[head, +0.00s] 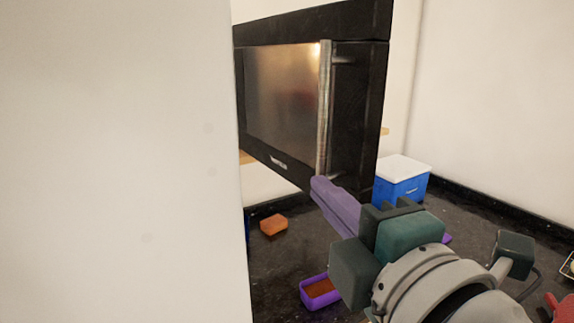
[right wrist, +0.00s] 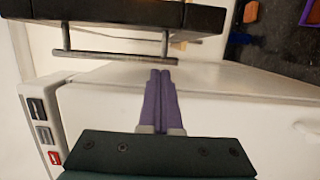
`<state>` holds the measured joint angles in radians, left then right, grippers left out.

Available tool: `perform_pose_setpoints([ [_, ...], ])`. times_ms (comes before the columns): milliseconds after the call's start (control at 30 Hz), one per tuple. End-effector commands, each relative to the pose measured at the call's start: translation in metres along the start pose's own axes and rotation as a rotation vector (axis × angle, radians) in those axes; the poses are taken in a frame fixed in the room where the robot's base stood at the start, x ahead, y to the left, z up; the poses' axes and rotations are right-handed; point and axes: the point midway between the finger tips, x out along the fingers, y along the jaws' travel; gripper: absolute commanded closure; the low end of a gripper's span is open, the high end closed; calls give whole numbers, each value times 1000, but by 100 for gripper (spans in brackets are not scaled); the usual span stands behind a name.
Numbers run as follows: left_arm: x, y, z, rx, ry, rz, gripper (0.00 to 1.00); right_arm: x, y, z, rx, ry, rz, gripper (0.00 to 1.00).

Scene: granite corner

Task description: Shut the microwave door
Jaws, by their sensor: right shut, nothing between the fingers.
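The microwave door (head: 285,95) is a black panel with a shiny metallic window, seen at a slant in the upper middle of the head view. Its upright metal handle (head: 324,110) stands off the panel on short posts. I cannot tell how far the door stands open. The handle also crosses the upper part of the right wrist view (right wrist: 115,58). My right gripper (head: 319,183) has purple fingers, shut and empty. Its tips are near the handle's lower end; contact is unclear. The fingers also show in the right wrist view (right wrist: 160,75). My left gripper is out of view.
A large white surface (head: 110,160) fills the left of the head view and hides what lies behind it. On the dark floor or counter are a blue box with a white lid (head: 402,185), an orange block (head: 273,225) and a purple tray (head: 306,297).

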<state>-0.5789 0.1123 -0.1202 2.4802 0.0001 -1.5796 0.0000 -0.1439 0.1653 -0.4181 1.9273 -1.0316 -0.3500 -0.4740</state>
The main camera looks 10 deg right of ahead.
Motion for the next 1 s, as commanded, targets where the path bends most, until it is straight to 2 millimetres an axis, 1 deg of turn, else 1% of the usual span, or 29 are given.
perform_pose_setpoints([
  [33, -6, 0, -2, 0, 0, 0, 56, 6, 3, 5, -2, -2, 0, 100],
  [100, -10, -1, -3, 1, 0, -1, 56, 7, 2, 17, -4, -2, -1, 100],
  [200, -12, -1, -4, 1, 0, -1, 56, 10, 1, 28, -1, -1, -1, 100],
  [300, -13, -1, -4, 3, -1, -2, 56, 12, 1, 36, 1, 0, 0, 100],
  [433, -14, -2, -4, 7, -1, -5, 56, 12, 0, 39, 1, 0, 0, 100],
  [767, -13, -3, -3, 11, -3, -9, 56, 12, 0, 40, 1, 1, 0, 100],
  [867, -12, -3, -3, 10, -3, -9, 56, 13, -1, 42, -1, 8, 1, 100],
  [1000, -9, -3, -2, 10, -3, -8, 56, 15, -1, 52, -4, 34, 1, 100],
])
